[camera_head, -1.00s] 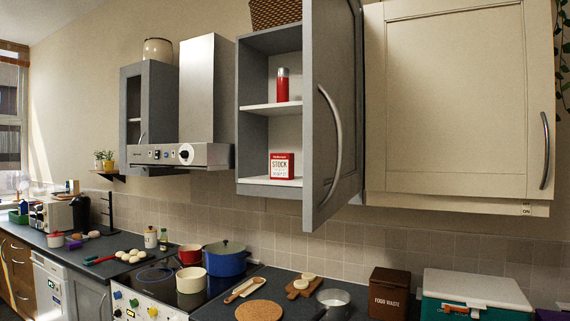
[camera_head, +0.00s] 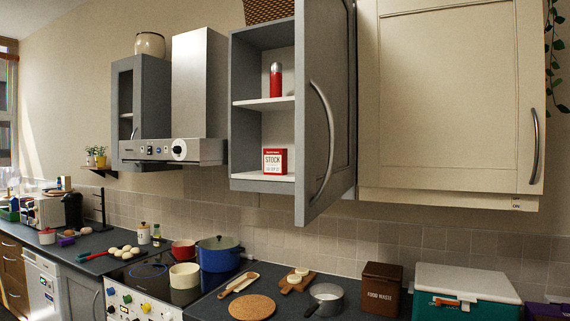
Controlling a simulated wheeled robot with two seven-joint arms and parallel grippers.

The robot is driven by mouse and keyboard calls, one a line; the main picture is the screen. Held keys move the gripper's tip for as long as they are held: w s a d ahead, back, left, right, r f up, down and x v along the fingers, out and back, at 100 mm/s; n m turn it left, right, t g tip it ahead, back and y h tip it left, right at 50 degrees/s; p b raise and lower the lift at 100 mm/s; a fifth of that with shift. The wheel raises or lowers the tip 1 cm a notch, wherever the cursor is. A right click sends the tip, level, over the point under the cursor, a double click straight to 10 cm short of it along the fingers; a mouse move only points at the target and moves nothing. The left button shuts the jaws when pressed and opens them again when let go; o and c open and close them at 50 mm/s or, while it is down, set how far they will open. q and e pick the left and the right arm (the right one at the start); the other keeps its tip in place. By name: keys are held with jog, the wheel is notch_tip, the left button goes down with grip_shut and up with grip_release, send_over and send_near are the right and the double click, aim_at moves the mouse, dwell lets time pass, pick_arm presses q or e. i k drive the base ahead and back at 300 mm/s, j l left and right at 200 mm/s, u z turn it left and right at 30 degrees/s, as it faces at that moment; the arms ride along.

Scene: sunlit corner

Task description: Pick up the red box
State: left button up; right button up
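The red box (camera_head: 275,161) is a small red carton with a white label reading "STOCK". It stands upright on the lower shelf (camera_head: 262,178) of the grey wall cabinet, whose door (camera_head: 327,110) is swung open to the right. A red bottle (camera_head: 276,80) with a grey top stands on the shelf above it. Neither of my grippers shows in the head view.
Below the cabinet, the dark worktop holds a round cork mat (camera_head: 252,307), a saucepan (camera_head: 325,299), a wooden board (camera_head: 298,281), a brown food waste bin (camera_head: 381,289) and a white-lidded cooler (camera_head: 468,283). A blue pot (camera_head: 219,254) stands on the hob. The cooker hood (camera_head: 175,151) is left of the cabinet.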

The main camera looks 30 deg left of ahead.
aim_at(276, 160)
jog(key=j+z, duration=0.7)
jog(key=z, duration=0.15)
jog(key=j+z, duration=0.45)
jog(key=l, duration=0.1)
